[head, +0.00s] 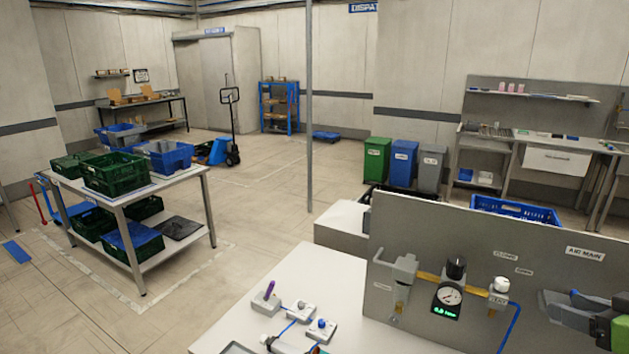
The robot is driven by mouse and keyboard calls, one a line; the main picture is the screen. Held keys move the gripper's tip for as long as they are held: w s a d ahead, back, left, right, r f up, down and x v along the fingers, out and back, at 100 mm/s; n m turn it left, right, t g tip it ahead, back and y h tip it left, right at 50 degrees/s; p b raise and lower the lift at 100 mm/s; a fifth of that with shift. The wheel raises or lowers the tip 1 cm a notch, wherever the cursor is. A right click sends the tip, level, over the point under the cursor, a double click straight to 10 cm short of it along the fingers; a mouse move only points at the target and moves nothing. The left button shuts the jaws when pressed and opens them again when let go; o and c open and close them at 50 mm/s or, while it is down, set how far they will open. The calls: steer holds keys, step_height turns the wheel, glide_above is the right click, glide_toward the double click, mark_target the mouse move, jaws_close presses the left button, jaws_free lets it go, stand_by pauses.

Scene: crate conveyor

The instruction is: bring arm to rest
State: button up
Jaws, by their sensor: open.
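My gripper (562,308) is at the lower right edge of the head view, in front of the grey panel (430,225). It is grey and black, its fingers point left, and it is open with nothing seen between them. The rest of my arm is cut off by the picture edge. I cannot tell how far the gripper is from the panel.
The panel carries a pressure gauge (449,295) and fittings. Small pneumatic parts (301,309) lie on the white bench (300,270). Left stands a table (180,187) with green and blue crates. The floor (255,195) between is mostly clear, with a thin post (309,120).

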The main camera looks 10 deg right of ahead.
steer(key=w+a+g, duration=0.2)
steer(key=w+a, duration=0.2)
steer(key=a, duration=0.4)
steer(key=w+a+g, duration=0.2)
steer(key=w+a, duration=0.3)
steer(key=a, duration=0.2)
steer(key=s+a+f+g, duration=0.1)
steer(key=a+g, duration=0.1)
steer(key=a, duration=0.9)
steer(key=s+a+f, duration=0.2)
steer(key=s+a, duration=0.3)
steer(key=s, duration=0.3)
steer(key=s+a+f+g+h, duration=0.1)
steer(key=s+a+f, duration=0.1)
steer(key=s+a, duration=0.3)
steer(key=s, duration=0.4)
steer(key=shift+a+m+g, duration=0.15)
steer(key=shift+m+g, duration=0.15)
steer(key=shift+m, duration=0.1)
